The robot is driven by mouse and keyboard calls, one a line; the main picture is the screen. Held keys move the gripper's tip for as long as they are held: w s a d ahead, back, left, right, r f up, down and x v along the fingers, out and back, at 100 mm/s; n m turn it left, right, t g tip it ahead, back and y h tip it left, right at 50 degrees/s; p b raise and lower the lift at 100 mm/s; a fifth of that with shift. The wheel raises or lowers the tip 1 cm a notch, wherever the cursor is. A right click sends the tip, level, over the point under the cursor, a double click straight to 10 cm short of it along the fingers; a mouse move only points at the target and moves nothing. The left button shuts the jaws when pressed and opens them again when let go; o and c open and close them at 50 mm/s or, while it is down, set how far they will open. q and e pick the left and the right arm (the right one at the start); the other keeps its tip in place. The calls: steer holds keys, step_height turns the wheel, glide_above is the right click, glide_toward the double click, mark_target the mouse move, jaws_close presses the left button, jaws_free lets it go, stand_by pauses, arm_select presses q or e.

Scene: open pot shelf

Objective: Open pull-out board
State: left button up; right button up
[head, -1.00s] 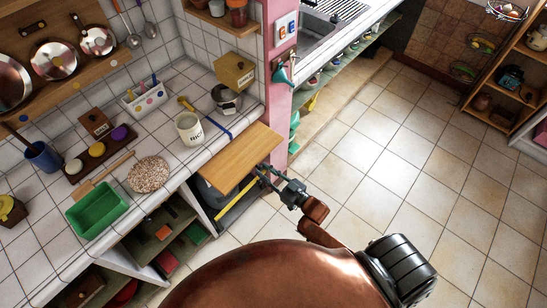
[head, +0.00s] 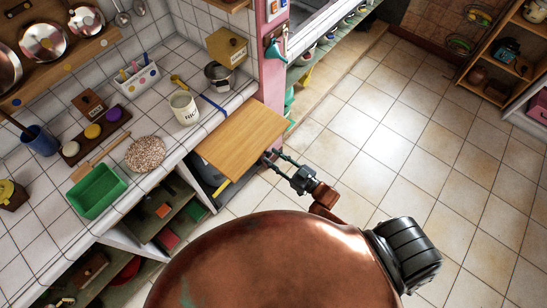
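The pull-out board (head: 243,138) is a flat light-wood panel that sticks out from the counter front, below the white tiled worktop, toward the floor side. My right gripper (head: 271,158) is at the board's front edge, with its fingers closed on that edge. The exact contact is small and partly hidden by the board and the fingers. My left gripper is not in view.
The tiled worktop holds a white canister (head: 183,108), a green tray (head: 96,190) and a round speckled mat (head: 145,154). Open shelves with items lie below it. A pink post (head: 270,65) stands just behind the board. The tiled floor (head: 400,150) to the right is clear.

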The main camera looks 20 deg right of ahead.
steer(key=shift+o, duration=0.8)
steer(key=v, duration=1.2)
steer(key=s+d+f+m+g+h, duration=0.1)
steer(key=s+d+f+g+h, duration=0.15)
steer(key=f, duration=0.85)
steer(key=s+d+f+m+g+h, duration=0.15)
steer(key=s+d+f, duration=0.25)
steer(key=f, duration=0.6)
steer(key=s+d+f+g+h, duration=0.2)
steer(key=s+d+f+h, duration=0.15)
steer(key=f, duration=0.75)
steer(key=s+a+f+g, duration=0.1)
steer(key=s+f+g, duration=0.2)
steer(key=s+f, duration=0.3)
steer(key=s+a+f+m+g, duration=0.1)
steer(key=s+f+g, duration=0.2)
steer(key=s, duration=0.9)
steer(key=s+a+f+g, duration=0.1)
steer(key=s+f+g, duration=0.2)
steer(key=s+f, duration=0.5)
steer(key=shift+s+a+f+h, duration=0.2)
steer(key=shift+s+f+h, duration=0.15)
steer(key=shift+s+h, duration=0.15)
